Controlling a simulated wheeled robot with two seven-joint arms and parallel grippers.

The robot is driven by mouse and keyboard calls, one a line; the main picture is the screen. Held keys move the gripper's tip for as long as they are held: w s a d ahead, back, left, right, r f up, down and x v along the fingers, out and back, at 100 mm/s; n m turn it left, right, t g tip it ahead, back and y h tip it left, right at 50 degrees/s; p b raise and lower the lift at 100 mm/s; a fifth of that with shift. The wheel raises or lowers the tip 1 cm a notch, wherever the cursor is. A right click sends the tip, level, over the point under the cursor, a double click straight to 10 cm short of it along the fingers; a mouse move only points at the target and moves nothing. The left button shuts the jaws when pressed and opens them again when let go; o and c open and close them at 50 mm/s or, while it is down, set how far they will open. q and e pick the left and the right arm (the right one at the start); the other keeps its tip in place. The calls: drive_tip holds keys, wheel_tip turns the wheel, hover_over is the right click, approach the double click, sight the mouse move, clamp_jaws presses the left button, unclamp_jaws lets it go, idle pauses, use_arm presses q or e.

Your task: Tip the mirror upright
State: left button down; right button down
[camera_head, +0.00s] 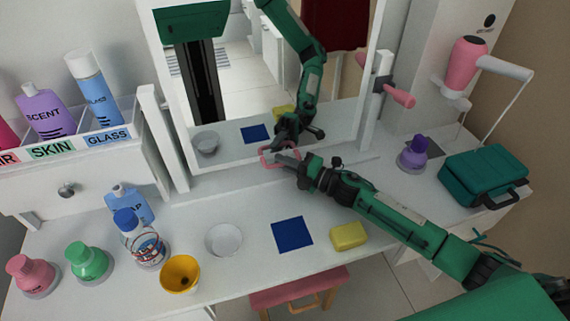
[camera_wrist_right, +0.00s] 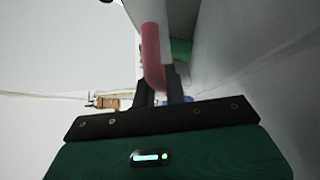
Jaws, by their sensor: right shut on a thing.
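The mirror (camera_head: 238,95) stands at the back of the white dressing table, in a white frame between two white posts. A pink handle (camera_head: 268,154) sits at its lower edge. My right gripper (camera_head: 284,159) reaches in from the right and is shut on this handle. The right wrist view shows the pink handle (camera_wrist_right: 152,55) running down between the fingers. The mirror reflects my arm and the tabletop. Its exact tilt is hard to tell. A pink knob (camera_head: 398,95) sticks out at the right post. My left gripper is not in view.
On the table (camera_head: 190,215) are a white bowl (camera_head: 223,240), a blue square (camera_head: 292,234), a yellow sponge (camera_head: 348,236), a yellow funnel (camera_head: 180,274) and several bottles at the left. A purple flask (camera_head: 413,153) and teal case (camera_head: 484,175) stand right. A pink stool (camera_head: 300,290) is below.

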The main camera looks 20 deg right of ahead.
drive_tip(key=c, duration=1.5)
unclamp_jaws()
drive_tip(key=shift+o, duration=0.2)
